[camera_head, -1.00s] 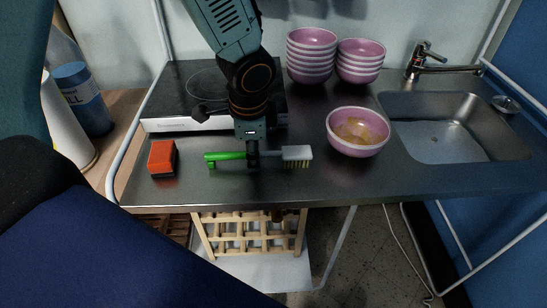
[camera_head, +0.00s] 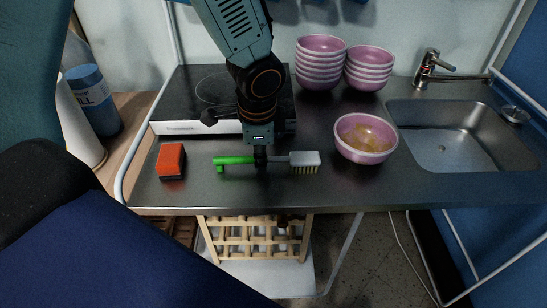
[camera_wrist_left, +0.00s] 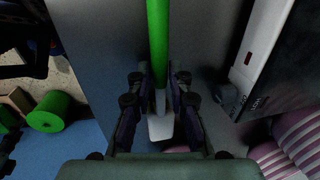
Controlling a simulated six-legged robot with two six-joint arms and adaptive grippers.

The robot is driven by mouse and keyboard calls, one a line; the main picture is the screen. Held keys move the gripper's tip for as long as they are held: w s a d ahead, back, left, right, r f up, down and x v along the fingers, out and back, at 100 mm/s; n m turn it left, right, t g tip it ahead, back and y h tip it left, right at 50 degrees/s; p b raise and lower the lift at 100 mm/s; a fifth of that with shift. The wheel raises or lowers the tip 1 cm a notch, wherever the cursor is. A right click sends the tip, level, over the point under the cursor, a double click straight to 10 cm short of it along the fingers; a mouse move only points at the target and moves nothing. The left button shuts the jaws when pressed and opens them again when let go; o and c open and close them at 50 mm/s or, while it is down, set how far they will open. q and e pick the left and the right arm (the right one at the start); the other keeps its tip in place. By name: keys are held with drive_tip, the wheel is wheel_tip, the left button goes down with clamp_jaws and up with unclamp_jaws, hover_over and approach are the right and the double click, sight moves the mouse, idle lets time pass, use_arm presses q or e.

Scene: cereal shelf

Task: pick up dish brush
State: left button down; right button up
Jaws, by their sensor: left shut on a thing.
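The dish brush (camera_head: 304,162) has a green handle and a white head with bristles pointing down. It lies sideways at the front of the metal counter, handle to the left. My left gripper (camera_head: 261,162) comes down from above and is shut on the middle of the brush, where handle and neck meet. In the left wrist view the green handle (camera_wrist_left: 157,45) runs between the two fingers of the gripper (camera_wrist_left: 160,108). I cannot tell whether the brush touches the counter. My right gripper is not in view.
An orange sponge (camera_head: 171,160) lies to the left of the brush. A pink bowl (camera_head: 366,149) with food residue stands to the right, near the sink (camera_head: 448,140). Stacked bowls (camera_head: 320,66) and a hob (camera_head: 183,127) are behind. The counter's front edge (camera_head: 330,208) is close.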

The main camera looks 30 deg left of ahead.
use_arm(q)
wheel_tip(320, 180, up, 10)
drive_tip(key=p, duration=0.3)
drive_tip(key=shift+w+p, duration=0.15)
drive_tip(key=shift+p, duration=0.25)
drive_tip(key=c, duration=1.9)
unclamp_jaws()
clamp_jaws()
